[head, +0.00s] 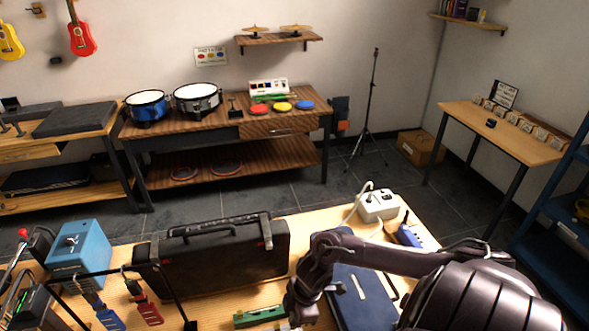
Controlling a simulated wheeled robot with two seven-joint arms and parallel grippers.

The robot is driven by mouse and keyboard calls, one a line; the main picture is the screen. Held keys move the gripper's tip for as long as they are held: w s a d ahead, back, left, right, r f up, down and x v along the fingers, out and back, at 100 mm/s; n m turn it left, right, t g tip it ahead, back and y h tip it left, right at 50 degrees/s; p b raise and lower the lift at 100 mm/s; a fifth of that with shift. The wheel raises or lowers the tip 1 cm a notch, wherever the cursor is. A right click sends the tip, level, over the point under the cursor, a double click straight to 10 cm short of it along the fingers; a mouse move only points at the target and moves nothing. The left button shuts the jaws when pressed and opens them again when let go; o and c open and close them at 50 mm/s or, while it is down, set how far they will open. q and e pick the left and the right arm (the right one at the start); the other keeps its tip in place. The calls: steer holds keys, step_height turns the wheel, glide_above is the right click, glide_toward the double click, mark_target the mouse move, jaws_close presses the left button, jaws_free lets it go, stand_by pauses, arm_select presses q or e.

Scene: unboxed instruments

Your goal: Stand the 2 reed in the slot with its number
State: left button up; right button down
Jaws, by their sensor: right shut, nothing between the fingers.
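My right gripper (290,322) is at the bottom edge of the head view, just left of a dark blue flat case (350,312). It is shut and empty; its fingertips are partly cut off by the frame edge. Small pale strips lie on the blue case, one of them a light strip (357,286) that may be a reed; no number is readable. A green object (259,315) lies just left of the gripper. I cannot make out a numbered slot. My left gripper is not in view.
A black case (210,262) with a handle stands on the wooden bench behind the gripper. A blue box (78,252) and a rack with hanging tags (145,306) are at left. A white power box (378,205) and a blue tool (408,236) are at the back right.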

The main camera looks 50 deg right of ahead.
steer(key=c, duration=1.7)
jaws_free()
steer(key=v, duration=0.7)
steer(key=shift+s+r, duration=0.1)
steer(key=shift+r, duration=0.25)
